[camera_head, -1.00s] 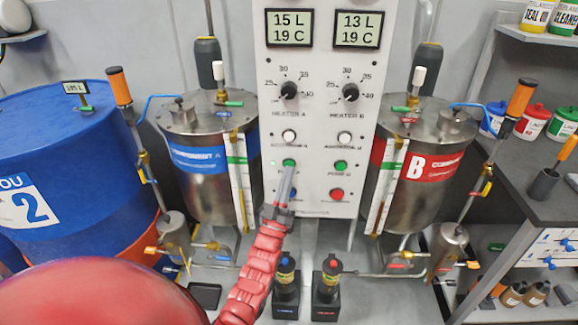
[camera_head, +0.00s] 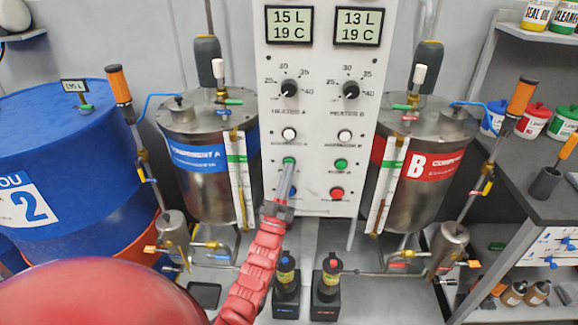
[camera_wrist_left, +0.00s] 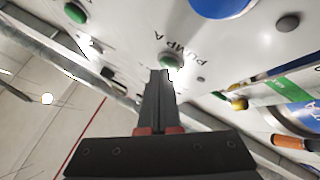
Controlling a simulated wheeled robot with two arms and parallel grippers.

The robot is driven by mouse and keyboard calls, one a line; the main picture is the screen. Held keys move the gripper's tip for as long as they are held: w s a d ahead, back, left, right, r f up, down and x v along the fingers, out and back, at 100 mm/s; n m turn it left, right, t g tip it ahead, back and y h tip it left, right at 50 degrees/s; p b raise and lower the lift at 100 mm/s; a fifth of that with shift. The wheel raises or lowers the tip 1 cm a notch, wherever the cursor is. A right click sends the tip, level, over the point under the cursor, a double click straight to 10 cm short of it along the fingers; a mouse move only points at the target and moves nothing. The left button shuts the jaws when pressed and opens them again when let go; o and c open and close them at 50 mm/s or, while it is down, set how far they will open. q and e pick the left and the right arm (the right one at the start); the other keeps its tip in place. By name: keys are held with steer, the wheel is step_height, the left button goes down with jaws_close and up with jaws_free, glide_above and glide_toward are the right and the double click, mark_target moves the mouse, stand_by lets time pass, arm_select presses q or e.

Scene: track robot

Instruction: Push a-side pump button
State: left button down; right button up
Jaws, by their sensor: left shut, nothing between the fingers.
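The green A-side pump button (camera_head: 289,161) is on the white control panel (camera_head: 317,120), left of a matching green pump B button (camera_head: 341,163). My left gripper (camera_head: 290,168) is shut and empty, with its tips at the A-side button's lower edge. In the left wrist view, the green button (camera_wrist_left: 170,61) sits beside the printed words PUMP A, and the shut fingertips (camera_wrist_left: 161,73) overlap its edge. I cannot tell whether the tips press on it. The blue button below is mostly hidden by my gripper. My right gripper is not in view.
A steel component A tank (camera_head: 205,165) stands left of the panel and a B tank (camera_head: 418,175) right of it. A red button (camera_head: 337,193) is below pump B. A blue drum (camera_head: 65,150) is at the left, and a grey shelf unit (camera_head: 525,195) at the right.

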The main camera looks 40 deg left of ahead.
arm_select(q)
steer(key=shift+w+a, duration=0.1)
stand_by(0.3)
steer(key=shift+s+d+f, duration=0.1)
steer(key=shift+s+d, duration=0.15)
steer(key=shift+s, duration=0.1)
steer(key=s+d+p, duration=0.3)
steer(key=s, duration=0.2)
stand_by(0.5)
